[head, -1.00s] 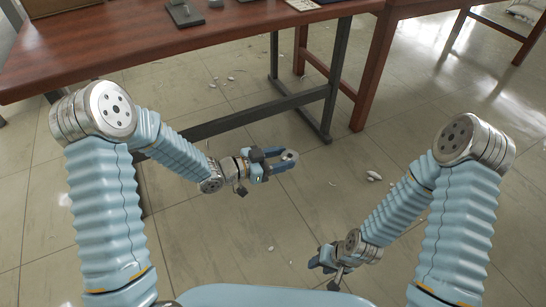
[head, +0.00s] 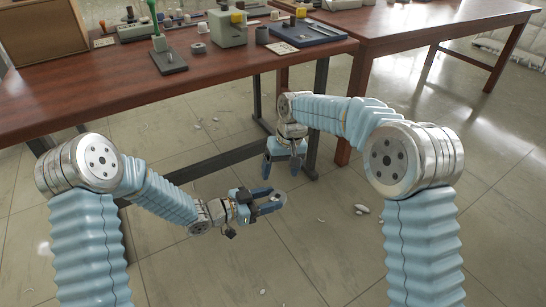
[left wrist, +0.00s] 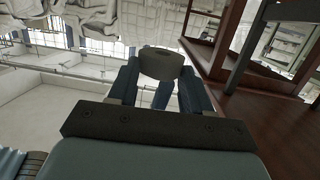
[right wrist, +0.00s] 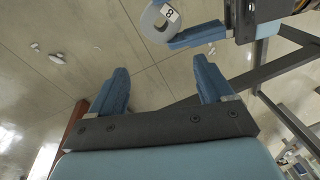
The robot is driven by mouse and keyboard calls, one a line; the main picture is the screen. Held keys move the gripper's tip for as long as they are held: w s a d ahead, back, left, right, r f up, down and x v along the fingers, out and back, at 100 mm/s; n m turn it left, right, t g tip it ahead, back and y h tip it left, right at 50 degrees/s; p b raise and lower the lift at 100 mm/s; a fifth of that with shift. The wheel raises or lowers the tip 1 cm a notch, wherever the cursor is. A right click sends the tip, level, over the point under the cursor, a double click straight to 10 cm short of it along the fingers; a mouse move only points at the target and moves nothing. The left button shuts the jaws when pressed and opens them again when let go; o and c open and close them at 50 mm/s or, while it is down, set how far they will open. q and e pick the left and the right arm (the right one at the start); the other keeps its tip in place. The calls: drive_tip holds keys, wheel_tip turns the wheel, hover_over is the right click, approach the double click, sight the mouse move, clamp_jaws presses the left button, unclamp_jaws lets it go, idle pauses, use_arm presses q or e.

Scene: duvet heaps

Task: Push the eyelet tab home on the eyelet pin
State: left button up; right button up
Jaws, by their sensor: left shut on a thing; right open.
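My left gripper (head: 266,201) is shut on a grey, round-ended eyelet tab (head: 279,196), held in front of the table. The tab's rounded end shows between the fingers in the left wrist view (left wrist: 161,64). In the right wrist view the tab (right wrist: 151,25) shows a round hole and a white label reading 8. My right gripper (head: 282,167) is open and empty, fingers down, just beyond the left one. In the right wrist view its fingers (right wrist: 162,78) are apart, with the tab ahead of them.
The brown table (head: 110,85) also bears a grey-green box (head: 228,30), a blue tray (head: 305,33), a wooden box (head: 45,33) and small parts. A second table (head: 430,25) adjoins it on the right. Pale scraps (head: 361,209) lie on the floor.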

sight(276, 192)
wheel_tip(276, 192, up, 6)
drive_tip(key=s+a+n+g+h, duration=0.1)
drive_tip(key=s+a+n+h, duration=0.1)
drive_tip(key=s+n, duration=0.1)
drive_tip(key=shift+h, duration=0.3)
drive_tip(key=f, duration=1.1)
drive_tip(key=shift+s+d+f, duration=0.1)
drive_tip(key=shift+s+d, duration=0.25)
drive_tip(key=shift+s, duration=0.05)
drive_tip(key=shift+a, duration=0.1)
drive_tip(key=c, duration=1.1)
use_arm(q)
drive_tip(key=o, duration=1.1)
